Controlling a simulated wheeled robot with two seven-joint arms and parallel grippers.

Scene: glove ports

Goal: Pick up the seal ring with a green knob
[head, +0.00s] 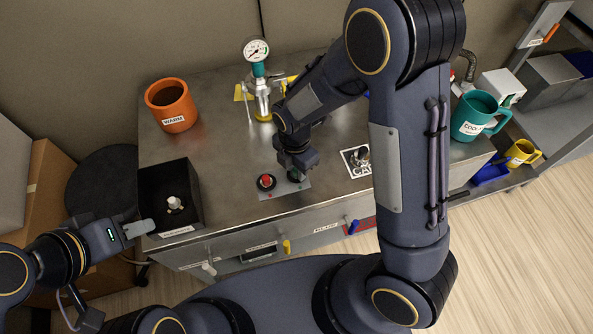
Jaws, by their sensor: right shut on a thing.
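A seal ring with a red knob (266,182) sits on the left part of a small grey plate (284,191) near the counter's front edge. My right gripper (297,170) points down over the right part of this plate and is shut on a dark seal ring (297,177). The fingers hide its knob, so I cannot see the knob's colour. I cannot tell whether this ring touches the plate or is just above it. My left gripper (146,227) is beside the front left corner of a black box, away from both rings; its jaw opening is unclear.
The black box (190,213) holds a small pale knobbed part (175,204). An orange mug (171,105) and a gauge fitting (257,50) stand behind. A labelled card with a metal part (361,156) lies right of the plate. A teal mug (470,117) is far right.

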